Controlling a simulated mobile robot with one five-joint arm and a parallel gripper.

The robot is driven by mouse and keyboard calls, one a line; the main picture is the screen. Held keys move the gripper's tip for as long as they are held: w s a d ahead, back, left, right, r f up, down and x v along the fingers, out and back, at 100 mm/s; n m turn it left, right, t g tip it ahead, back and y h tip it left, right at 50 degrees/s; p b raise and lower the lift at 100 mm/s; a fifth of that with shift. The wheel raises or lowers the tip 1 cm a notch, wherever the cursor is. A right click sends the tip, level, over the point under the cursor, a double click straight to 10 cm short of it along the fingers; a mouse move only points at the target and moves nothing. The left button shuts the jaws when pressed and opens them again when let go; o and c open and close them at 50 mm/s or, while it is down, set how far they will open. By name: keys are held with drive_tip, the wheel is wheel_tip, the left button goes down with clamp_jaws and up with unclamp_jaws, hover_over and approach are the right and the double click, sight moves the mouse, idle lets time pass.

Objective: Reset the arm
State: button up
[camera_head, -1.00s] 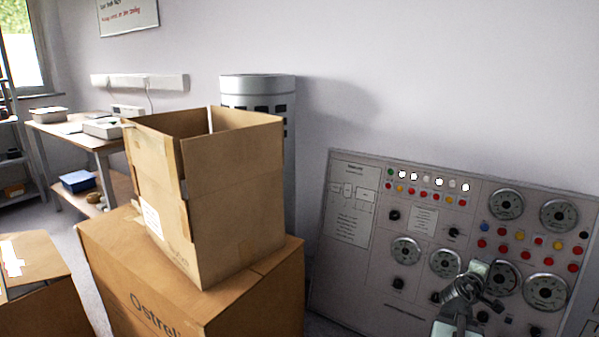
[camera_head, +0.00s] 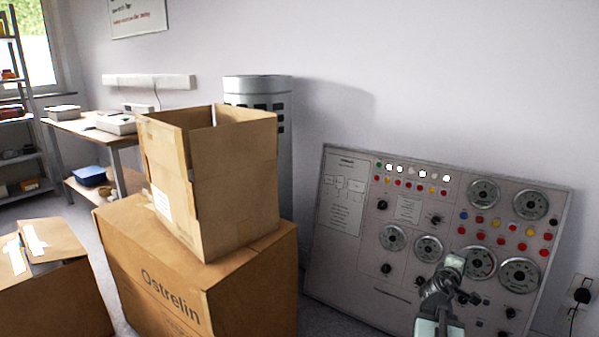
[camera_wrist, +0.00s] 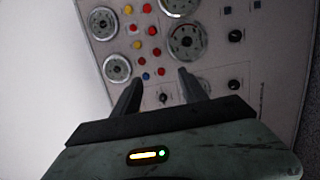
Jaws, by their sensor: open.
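My gripper (camera_wrist: 157,88) shows in the wrist view with its two dark fingers apart and nothing between them. Behind the fingers is the control panel (camera_wrist: 255,105) with gauges, knobs and coloured buttons. I cannot tell the exact gap between the fingers and the panel. In the head view my arm's end (camera_head: 447,285) is at the lower right, in front of the lower part of the same grey panel (camera_head: 335,262). The panel leans against the wall.
An open cardboard box (camera_head: 235,180) stands on a larger closed box (camera_head: 150,285) left of the panel. Another box (camera_head: 60,300) is at the lower left. A grey cylinder (camera_head: 285,150) stands behind the boxes. A socket with cables (camera_head: 581,290) is at the far right.

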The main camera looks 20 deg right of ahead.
drive_tip(key=w+a+n+t+y+p, duration=0.2)
drive_tip(key=w+a+t+y+p, duration=0.1)
drive_tip(key=w+a, duration=1.4)
drive_tip(key=a+f+m+g+y+p, duration=0.1)
drive_tip(key=a+f+m+y, duration=0.2)
drive_tip(key=a, duration=1.3)
drive_tip(key=s+a+f+m+g+y+p, duration=0.15)
drive_tip(key=a+f, duration=0.25)
drive_tip(key=a, duration=0.4)
drive_tip(key=s+a+f+g+y+b, duration=0.1)
drive_tip(key=s+a+f+g+y, duration=0.15)
drive_tip(key=a, duration=0.55)
drive_tip(key=s+a+f+m+g+y, duration=0.2)
drive_tip(key=s+a+f+g+y, duration=0.2)
drive_tip(key=s+a, duration=0.35)
wheel_tip(320, 180, up, 38)
drive_tip(key=s+m+g+p, duration=0.1)
drive_tip(key=s+p, duration=0.1)
drive_tip(key=p, duration=3.6)
drive_tip(key=shift+f+p, duration=0.15)
drive_tip(key=shift+p, duration=0.15)
drive_tip(key=shift+f, duration=0.1)
